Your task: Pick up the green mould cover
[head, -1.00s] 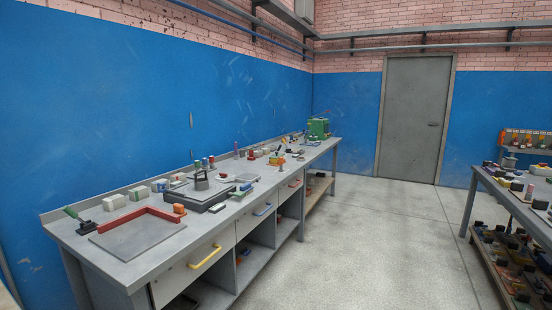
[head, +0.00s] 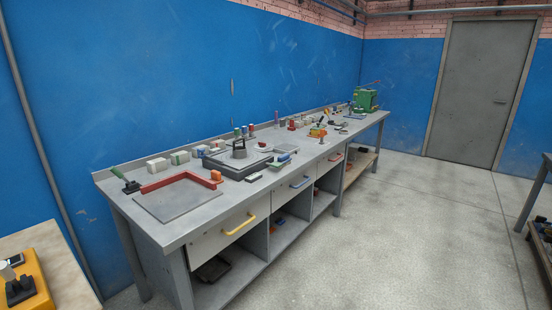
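No thing that I can clearly tell as a green mould cover shows. The green things in the head view are a boxy green machine (head: 366,100) with a red lever at the bench's far end, and a clamp with a green handle (head: 119,174) at the near left corner. A dark square mould (head: 237,163) sits mid-bench with a dark handled piece (head: 239,150) standing on it. Neither of my grippers is in view.
The long grey bench (head: 160,233) runs along the blue wall. A flat grey plate with a red L-shaped fence (head: 165,183) lies at its near end. A yellow drawer handle (head: 240,225) sticks out in front. Another table (head: 60,250) is at lower left. The floor (head: 400,230) right of the bench is clear.

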